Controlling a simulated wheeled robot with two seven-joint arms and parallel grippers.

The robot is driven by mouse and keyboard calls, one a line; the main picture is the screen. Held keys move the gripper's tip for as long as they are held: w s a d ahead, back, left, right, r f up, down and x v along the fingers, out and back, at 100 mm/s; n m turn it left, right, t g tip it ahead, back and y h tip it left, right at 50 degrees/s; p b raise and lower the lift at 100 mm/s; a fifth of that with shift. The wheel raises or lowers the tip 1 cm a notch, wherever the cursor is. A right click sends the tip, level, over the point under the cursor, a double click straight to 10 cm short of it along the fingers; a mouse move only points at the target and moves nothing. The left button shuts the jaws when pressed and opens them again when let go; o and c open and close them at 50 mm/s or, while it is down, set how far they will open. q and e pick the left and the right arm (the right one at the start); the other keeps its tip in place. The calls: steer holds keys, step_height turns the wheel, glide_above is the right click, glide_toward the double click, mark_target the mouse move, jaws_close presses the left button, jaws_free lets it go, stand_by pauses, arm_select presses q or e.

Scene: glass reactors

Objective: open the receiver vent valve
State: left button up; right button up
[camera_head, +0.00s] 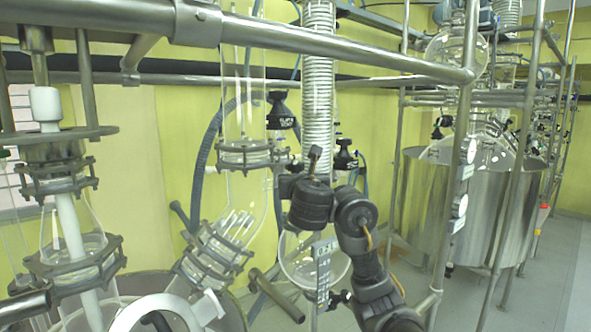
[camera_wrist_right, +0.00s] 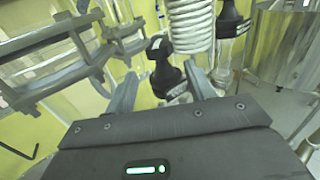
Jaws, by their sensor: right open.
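My right gripper (camera_head: 315,160) comes up from the lower right in the head view, in front of the white coiled tube and above the round glass receiver (camera_head: 305,262). In the right wrist view its fingers (camera_wrist_right: 161,92) are apart and empty. A black valve (camera_wrist_right: 168,78) with a round knob on a stem shows between and beyond the fingers; I cannot tell whether they touch it. No name is readable on it. In the head view my gripper hides part of that area. My left gripper is not in view.
Black-capped valves stand near the coil (camera_head: 318,80), one at its left (camera_head: 280,112) and one at its right (camera_head: 345,158). Bolted glass flanges (camera_head: 245,155) are close at the left. Metal rails (camera_head: 340,48) cross above. A large steel vessel (camera_head: 410,200) stands at the right.

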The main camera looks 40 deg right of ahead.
mark_target(297, 170)
steer(key=b+x, duration=0.3)
steer(key=x, duration=0.3)
steer(key=shift+w+d, duration=0.1)
steer(key=shift+w, duration=0.2)
steer(key=shift+w+d+f, duration=0.1)
steer(key=shift+w+d, duration=0.4)
steer(key=shift+w, duration=0.05)
steer(key=shift+x, duration=1.5)
steer(key=shift+a, duration=0.1)
steer(key=shift+c, duration=0.4)
steer(key=c, duration=0.6)
steer(key=shift+b, duration=0.3)
